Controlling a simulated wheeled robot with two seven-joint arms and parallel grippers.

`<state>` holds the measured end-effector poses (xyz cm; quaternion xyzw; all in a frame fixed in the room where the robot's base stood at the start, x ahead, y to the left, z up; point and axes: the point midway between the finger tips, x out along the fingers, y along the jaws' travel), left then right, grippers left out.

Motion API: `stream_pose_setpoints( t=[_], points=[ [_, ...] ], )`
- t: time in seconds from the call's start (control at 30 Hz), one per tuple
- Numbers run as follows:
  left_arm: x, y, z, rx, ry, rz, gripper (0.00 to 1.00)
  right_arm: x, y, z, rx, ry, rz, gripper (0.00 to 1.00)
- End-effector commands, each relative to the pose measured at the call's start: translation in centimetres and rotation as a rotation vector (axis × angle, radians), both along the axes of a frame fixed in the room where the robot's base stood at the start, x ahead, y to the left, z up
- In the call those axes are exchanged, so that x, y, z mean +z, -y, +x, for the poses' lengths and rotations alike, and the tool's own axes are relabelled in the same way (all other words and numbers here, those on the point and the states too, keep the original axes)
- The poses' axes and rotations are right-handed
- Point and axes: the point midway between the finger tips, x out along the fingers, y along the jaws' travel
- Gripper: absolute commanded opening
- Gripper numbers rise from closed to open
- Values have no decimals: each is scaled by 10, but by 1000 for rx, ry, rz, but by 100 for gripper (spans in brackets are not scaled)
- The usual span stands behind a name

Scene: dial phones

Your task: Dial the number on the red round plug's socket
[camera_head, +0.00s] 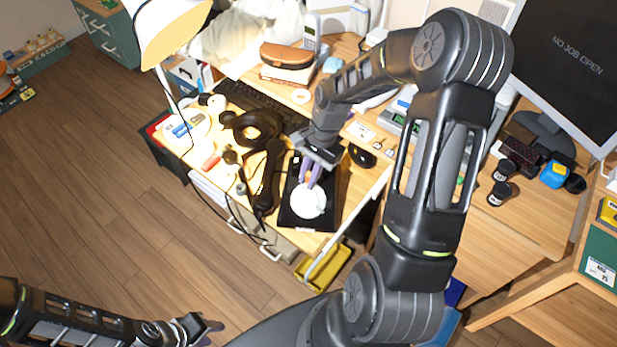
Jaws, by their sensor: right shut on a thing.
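Whether that thing is lifted or resting on the tray I cannot tell. My left gripper (208,331) is low over the floor, far from the desk; its finger gap is unclear. A small red piece (211,162) lies on the left of the desk; I cannot tell whether it is a plug. A grey handset-like device (312,31) stands at the back. A device with a green display (398,120) is partly behind my right arm. No socket number is readable.
A lamp (172,28) overhangs the back left. A monitor (570,60) stands at right.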

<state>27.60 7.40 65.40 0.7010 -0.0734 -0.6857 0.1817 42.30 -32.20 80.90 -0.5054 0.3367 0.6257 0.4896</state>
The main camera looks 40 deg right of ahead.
Motion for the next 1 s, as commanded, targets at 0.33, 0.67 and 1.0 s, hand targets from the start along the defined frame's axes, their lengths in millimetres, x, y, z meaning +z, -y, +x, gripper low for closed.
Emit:
stream_pose_setpoints(
  t=[0.33,0.67,1.0],
  points=[
    [-4,0,1,-1,2,-2,36,-6,2,2,0,1,0,0],
    [-9,0,1,-1,1,-1,36,-12,3,4,0,1,0,0],
    [-10,0,1,-1,1,-1,36,-13,4,5,-1,1,0,0]
  ],
)
